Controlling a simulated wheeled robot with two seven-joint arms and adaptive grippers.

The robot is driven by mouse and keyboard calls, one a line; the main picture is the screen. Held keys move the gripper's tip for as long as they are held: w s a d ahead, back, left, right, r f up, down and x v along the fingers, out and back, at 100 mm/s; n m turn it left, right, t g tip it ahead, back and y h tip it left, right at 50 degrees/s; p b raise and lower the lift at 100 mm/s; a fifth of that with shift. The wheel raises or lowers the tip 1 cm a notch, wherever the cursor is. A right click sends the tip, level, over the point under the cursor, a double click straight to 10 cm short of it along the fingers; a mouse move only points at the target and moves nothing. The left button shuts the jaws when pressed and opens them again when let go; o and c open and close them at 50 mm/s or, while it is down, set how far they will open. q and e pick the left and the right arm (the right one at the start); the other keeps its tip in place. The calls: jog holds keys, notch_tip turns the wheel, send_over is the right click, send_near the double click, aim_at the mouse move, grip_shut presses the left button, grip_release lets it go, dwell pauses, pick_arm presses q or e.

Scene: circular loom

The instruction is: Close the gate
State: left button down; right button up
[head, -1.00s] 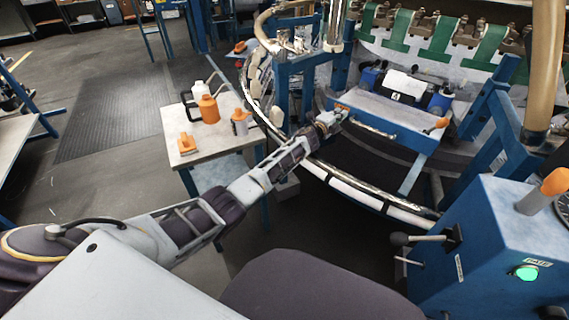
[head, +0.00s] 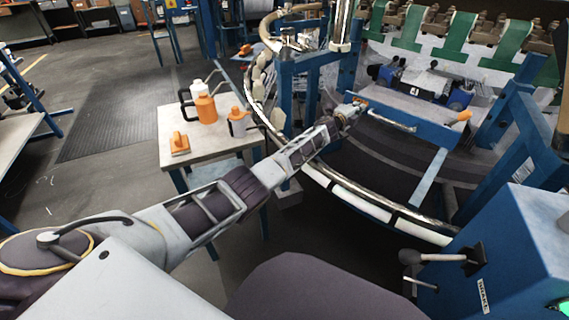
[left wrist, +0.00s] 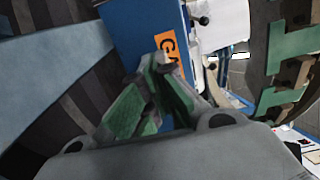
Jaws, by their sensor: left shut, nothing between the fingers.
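The gate appears to be the blue panel (head: 420,133) at the ring of the loom, with a bar handle on its front. In the left wrist view a blue face (left wrist: 140,30) carries an orange label (left wrist: 172,44) with partly hidden lettering. My left gripper (head: 358,103) is at the panel's left end in the head view. In the left wrist view my left gripper (left wrist: 160,62) is shut and empty, its fingertips just in front of the label; whether they touch is unclear. My right gripper is out of view.
A small table (head: 215,148) with an orange bottle (head: 205,109) and other items stands left of the arm. The curved ring rail (head: 345,187) runs below the panel. A blue control console (head: 510,255) with a lever is at the right.

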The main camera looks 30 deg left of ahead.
pick_arm(q)
jog(key=shift+w+r, duration=0.1)
jog(key=shift+r, duration=0.25)
jog(key=shift+r, duration=0.25)
jog(key=shift+a, duration=0.2)
jog(key=f+v, duration=0.1)
jog(key=v, duration=1.1)
jog(key=shift+d, duration=0.25)
dwell(1.0)
dwell(0.4)
